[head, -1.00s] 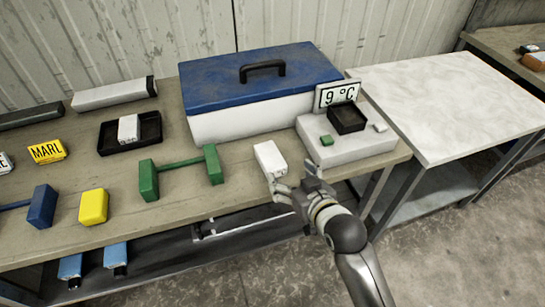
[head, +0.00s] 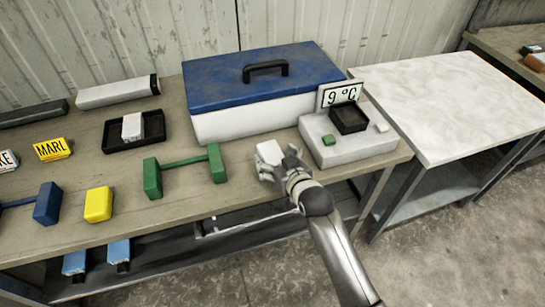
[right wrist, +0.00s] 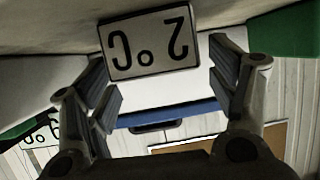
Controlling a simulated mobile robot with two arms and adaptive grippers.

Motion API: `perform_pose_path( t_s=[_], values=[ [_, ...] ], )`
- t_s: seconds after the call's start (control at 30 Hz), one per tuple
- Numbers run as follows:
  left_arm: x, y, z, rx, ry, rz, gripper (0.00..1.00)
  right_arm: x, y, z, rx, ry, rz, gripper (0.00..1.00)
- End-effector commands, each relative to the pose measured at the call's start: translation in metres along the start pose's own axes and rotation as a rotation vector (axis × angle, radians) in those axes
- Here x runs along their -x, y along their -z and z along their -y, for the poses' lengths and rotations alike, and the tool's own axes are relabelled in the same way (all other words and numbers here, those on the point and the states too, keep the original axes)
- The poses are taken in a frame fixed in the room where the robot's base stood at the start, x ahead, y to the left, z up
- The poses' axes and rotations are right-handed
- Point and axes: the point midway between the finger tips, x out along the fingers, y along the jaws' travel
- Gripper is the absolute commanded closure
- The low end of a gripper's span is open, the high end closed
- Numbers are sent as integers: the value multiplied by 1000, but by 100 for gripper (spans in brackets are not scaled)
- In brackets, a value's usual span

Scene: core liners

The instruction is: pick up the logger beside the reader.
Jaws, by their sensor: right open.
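The logger is a small white block (head: 268,151) on the grey table, just left of the reader. Its front face shows "2 °C" upside down in the right wrist view (right wrist: 150,43). The reader is a pale flat box (head: 345,150) with a "9 °C" sign (head: 338,95) at its back. My right gripper (head: 278,166) is open at the logger's near end. In the right wrist view its fingers (right wrist: 160,80) stand on either side of the logger's face, with a gap visible on the right. My left gripper is not in view.
A blue-lidded white cool box (head: 262,78) stands behind the logger. A green dumbbell-shaped piece (head: 185,165) lies to its left. A black tray (head: 112,140) holds another white block (head: 132,126). A yellow block (head: 98,204) lies near the front edge. A pale table (head: 450,105) stands right.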

Motion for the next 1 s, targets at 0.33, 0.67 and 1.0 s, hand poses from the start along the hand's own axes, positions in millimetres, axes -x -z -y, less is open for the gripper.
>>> perform_pose_path(
  t_s=[0.33,0.67,1.0],
  values=[
    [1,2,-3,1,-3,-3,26,-9,0,0,0,0,-1,21],
    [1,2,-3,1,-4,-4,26,-8,0,0,-1,0,0,57],
    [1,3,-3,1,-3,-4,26,-8,0,0,0,0,-1,73]
  ],
)
